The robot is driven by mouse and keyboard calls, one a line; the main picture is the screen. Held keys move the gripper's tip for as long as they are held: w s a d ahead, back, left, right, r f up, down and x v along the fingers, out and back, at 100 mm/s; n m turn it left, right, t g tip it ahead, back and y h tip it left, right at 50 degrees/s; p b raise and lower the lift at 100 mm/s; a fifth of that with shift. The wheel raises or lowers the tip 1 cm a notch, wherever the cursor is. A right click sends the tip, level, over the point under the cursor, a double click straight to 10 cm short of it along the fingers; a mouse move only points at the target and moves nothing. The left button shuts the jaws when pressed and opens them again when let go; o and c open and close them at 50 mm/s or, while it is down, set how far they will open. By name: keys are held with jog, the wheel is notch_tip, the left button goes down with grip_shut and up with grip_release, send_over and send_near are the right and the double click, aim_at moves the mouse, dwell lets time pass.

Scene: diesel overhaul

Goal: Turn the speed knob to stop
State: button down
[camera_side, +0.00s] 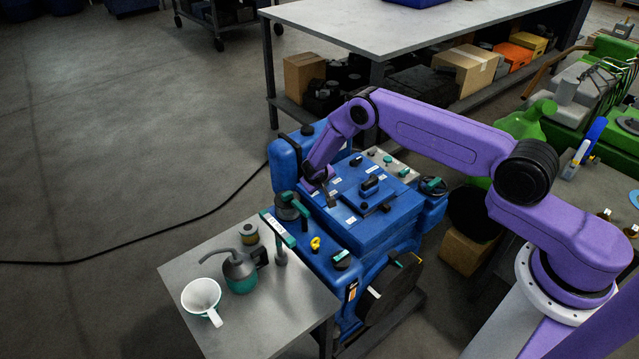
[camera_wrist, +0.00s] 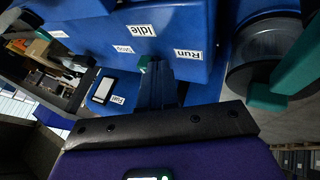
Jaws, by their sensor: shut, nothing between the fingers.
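The blue engine (camera_side: 375,212) stands beyond the small metal table. In the wrist view, the labels Stop (camera_wrist: 123,49), Idle (camera_wrist: 140,30) and Run (camera_wrist: 188,54) sit on its blue face. A small teal piece, apparently the speed knob (camera_wrist: 145,63), shows below and between these labels. The rest of it is hidden behind my fingers, so its pointing direction cannot be told. My gripper (camera_wrist: 156,68) is shut and empty, its tips at or right beside the teal piece; contact cannot be judged. In the side view my gripper (camera_side: 331,203) is over the engine's left part.
A teal-handled part (camera_wrist: 285,78) on a round dark body stands close at the right. A metal table (camera_side: 185,275) holds a white mug (camera_side: 201,296), a teal oil can (camera_side: 240,275) and a small tin (camera_side: 249,234). A teal T-handle (camera_side: 279,228) rises near the engine.

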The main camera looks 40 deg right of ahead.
aim_at(329, 184)
jog(key=shift+s+d+n+t+y, duration=0.25)
jog(key=shift+n+t+y, duration=0.15)
jog(key=shift+n, duration=0.5)
jog(key=shift+s+d+n+t+y, duration=0.2)
jog(key=shift+d+n+y, duration=0.1)
jog(key=shift+n, duration=0.25)
jog(key=shift+s+d+n+t+y, duration=0.1)
jog(key=shift+d+n+t+y, duration=0.15)
jog(key=shift+n, duration=0.3)
jog(key=shift+s+d, duration=0.25)
jog(key=shift+d, duration=1.05)
jog(key=shift+w+d, duration=0.3)
jog(key=shift+d, duration=0.4)
jog(key=shift+w+d, duration=0.15)
jog(key=shift+s, duration=1.7)
jog(key=s+d+r, duration=0.1)
jog(key=r, duration=0.1)
jog(key=s+d+r, duration=0.1)
jog(key=s+r, duration=0.1)
jog(key=r, duration=0.1)
jog(key=s+d+r, duration=0.1)
jog(key=s+r, duration=0.1)
jog(key=r, duration=0.1)
jog(key=shift+s+d, duration=0.15)
jog(key=shift+d, duration=0.25)
